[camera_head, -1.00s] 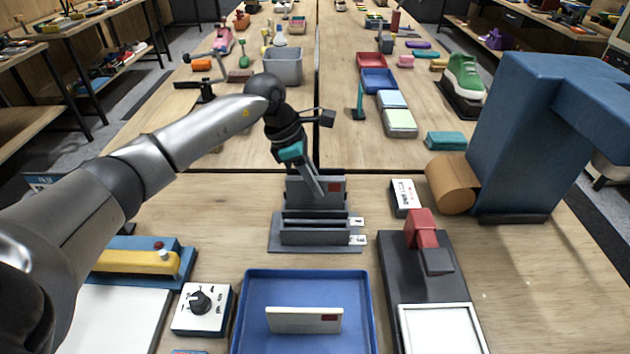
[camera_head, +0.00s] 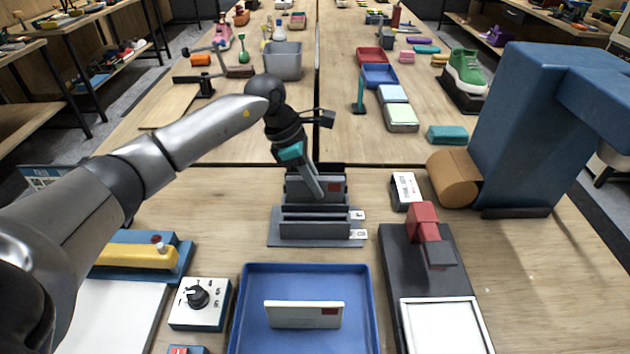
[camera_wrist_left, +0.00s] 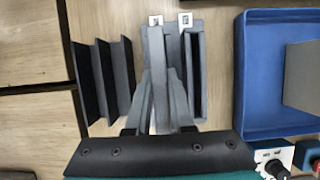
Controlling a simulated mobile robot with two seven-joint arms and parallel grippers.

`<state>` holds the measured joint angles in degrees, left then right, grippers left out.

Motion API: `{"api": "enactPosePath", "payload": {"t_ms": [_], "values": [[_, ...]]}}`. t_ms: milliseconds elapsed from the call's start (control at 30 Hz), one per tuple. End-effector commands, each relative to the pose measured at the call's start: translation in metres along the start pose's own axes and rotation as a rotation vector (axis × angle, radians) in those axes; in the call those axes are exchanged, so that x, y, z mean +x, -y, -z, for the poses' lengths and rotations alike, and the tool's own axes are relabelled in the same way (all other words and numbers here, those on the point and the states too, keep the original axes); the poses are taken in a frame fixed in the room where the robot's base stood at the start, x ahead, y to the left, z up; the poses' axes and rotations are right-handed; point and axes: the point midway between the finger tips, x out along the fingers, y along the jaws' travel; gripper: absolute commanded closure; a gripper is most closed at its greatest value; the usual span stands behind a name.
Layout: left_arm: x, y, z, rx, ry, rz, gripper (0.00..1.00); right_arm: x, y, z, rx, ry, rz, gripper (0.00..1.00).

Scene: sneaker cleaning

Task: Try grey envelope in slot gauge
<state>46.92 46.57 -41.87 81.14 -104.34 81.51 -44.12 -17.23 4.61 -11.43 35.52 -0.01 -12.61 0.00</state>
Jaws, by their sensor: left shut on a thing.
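The grey envelope (camera_head: 333,187), with a red mark at its upper right, stands upright in my left gripper (camera_head: 316,186). The gripper is shut on it from above. The dark grey slot gauge (camera_head: 315,230) is on the table directly below and in front, with two slots and small white labels at its right end. In the left wrist view, the envelope (camera_wrist_left: 157,75) shows edge-on between the fingers (camera_wrist_left: 157,108), lined up over the rear slot of the gauge (camera_wrist_left: 195,75). Whether its lower edge is inside that slot is hidden. My right gripper is not in view.
A blue tray (camera_head: 254,300) with a pale envelope (camera_head: 303,314) lies in front. A dark ridged rack (camera_wrist_left: 100,80) stands just behind the gauge. A dial box (camera_head: 200,304) is at left front; a black stand with a red block (camera_head: 424,221) is at right.

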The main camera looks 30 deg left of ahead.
Motion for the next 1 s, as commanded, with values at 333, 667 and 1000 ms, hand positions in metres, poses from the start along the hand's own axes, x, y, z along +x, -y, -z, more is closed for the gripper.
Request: {"api": "enactPosePath", "payload": {"t_ms": [333, 667, 1000], "values": [[0.007, 0.000, 0.003, 0.000, 0.000, 0.000, 1.00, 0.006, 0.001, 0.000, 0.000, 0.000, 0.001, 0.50], [0.013, 0.000, 0.006, 0.000, 0.000, 0.000, 1.00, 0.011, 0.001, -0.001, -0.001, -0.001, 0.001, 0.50], [0.017, 0.000, 0.007, 0.000, 0.000, 0.000, 0.69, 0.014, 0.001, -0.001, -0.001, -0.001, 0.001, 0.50]]}}
